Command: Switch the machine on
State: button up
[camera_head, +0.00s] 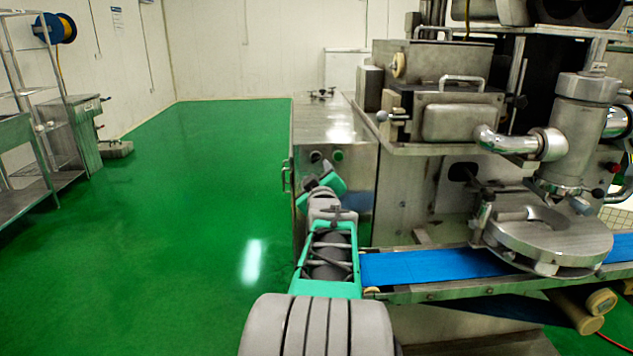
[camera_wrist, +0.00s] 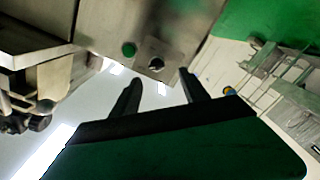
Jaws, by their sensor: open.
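The encrusting machine (camera_head: 480,120) stands at the right, with a steel cabinet (camera_head: 360,190) at its left end. A black rotary switch (camera_head: 316,156) and a green button (camera_head: 338,155) sit side by side near the top of the cabinet's front face. In the wrist view the black switch (camera_wrist: 155,66) and the green button (camera_wrist: 129,48) show upside down. My gripper (camera_wrist: 160,76) is open and empty. Its two dark fingers point toward the panel, with the switch between the fingertips in the picture. Whether they touch it, I cannot tell. In the head view my arm partly hides the fingers.
A blue conveyor belt (camera_head: 435,265) runs to the right of my arm. A cabinet handle (camera_head: 285,178) sticks out at the left. Steel racks (camera_head: 45,110) stand along the left wall. The green floor (camera_head: 190,220) between them is clear.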

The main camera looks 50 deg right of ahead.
aim_at(316, 160)
jog(key=x, duration=0.5)
jog(key=p+x, duration=0.1)
jog(key=x, duration=0.1)
jog(key=shift+d+r, duration=0.25)
jog(key=shift+d, duration=0.2)
jog(key=shift+c, duration=0.5)
grip_shut()
